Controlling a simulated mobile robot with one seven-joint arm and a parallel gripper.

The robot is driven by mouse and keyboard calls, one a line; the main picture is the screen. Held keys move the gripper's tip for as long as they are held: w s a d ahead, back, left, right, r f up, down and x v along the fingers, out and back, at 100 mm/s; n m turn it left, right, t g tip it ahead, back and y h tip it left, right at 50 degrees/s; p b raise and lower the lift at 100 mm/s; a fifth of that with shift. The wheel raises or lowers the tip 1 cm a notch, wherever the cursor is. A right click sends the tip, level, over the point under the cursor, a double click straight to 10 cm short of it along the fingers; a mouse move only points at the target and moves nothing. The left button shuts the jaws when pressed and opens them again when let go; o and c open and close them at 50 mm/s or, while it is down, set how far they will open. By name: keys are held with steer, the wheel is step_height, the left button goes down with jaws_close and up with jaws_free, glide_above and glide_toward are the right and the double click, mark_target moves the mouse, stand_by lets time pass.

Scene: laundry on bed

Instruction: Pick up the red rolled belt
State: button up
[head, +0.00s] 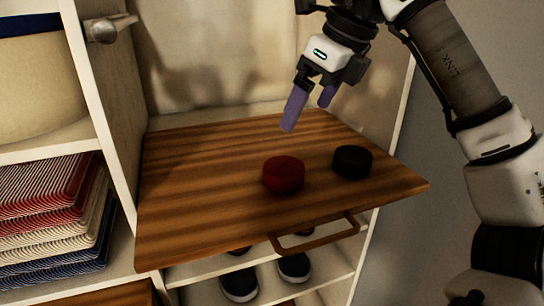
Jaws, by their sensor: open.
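The red rolled belt (283,174) lies on a striped wooden pull-out board (200,188), near the middle of its surface. It looks like a short round coil. My gripper (309,112) has purple fingers. It is open and empty, above the board and up in the picture from the red belt, apart from it. The fingers point downward, and nothing shows between them.
A black rolled belt (352,162) lies just right of the red one. A handle (315,236) sticks out from the board's front edge. Shelves with shoes (240,284) are below. Folded striped cloths (50,220) fill the left shelf. The board's left half is bare.

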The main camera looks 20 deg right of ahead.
glide_above(283, 166)
steer(key=s+d, duration=0.1)
steer(key=s, duration=0.1)
step_height(283, 166, down, 8)
steer(key=shift+r, duration=0.2)
steer(key=shift+d+x, duration=0.2)
steer(key=shift+x, duration=1.15)
steer(key=shift+d+x, duration=0.2)
steer(key=shift+x, duration=1.2)
steer(key=shift+s+f, duration=0.15)
steer(key=shift+c, duration=0.4)
steer(key=c, duration=1.1)
